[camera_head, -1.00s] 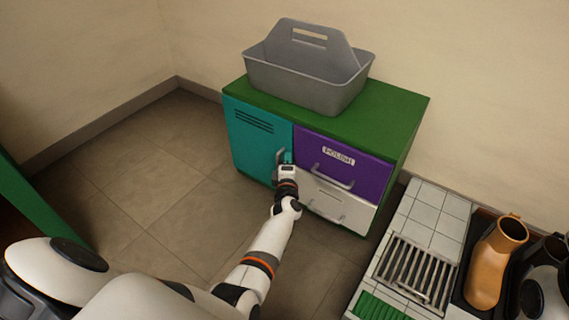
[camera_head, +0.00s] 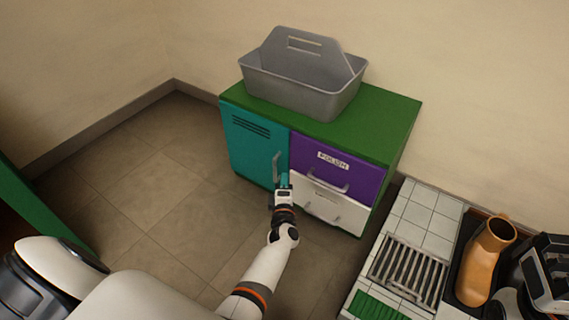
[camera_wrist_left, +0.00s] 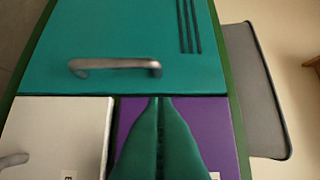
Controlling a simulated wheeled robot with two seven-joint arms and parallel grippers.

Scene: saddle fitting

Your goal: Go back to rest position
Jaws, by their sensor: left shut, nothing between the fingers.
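My left gripper (camera_head: 283,181) is shut and empty, in front of the cabinet, and in the head view it overlaps the front near the door's lower right edge. In the left wrist view its green fingers (camera_wrist_left: 157,135) are together, seen against the purple drawer front. I cannot tell whether they touch the cabinet. The teal door (camera_head: 252,147) with its metal handle is closed. The purple drawer (camera_head: 362,179) and the white drawer (camera_head: 342,209) below it look closed. Part of my right gripper's body (camera_head: 541,282) shows at the right edge; its fingers cannot be made out.
A grey caddy (camera_head: 300,92) stands on the cabinet's green top (camera_head: 385,112). At the lower right are a tiled surface (camera_head: 427,217) with a metal grate (camera_head: 408,273), and a tan boot-shaped thing (camera_head: 481,265) in a dark tray. The floor left of the cabinet is clear.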

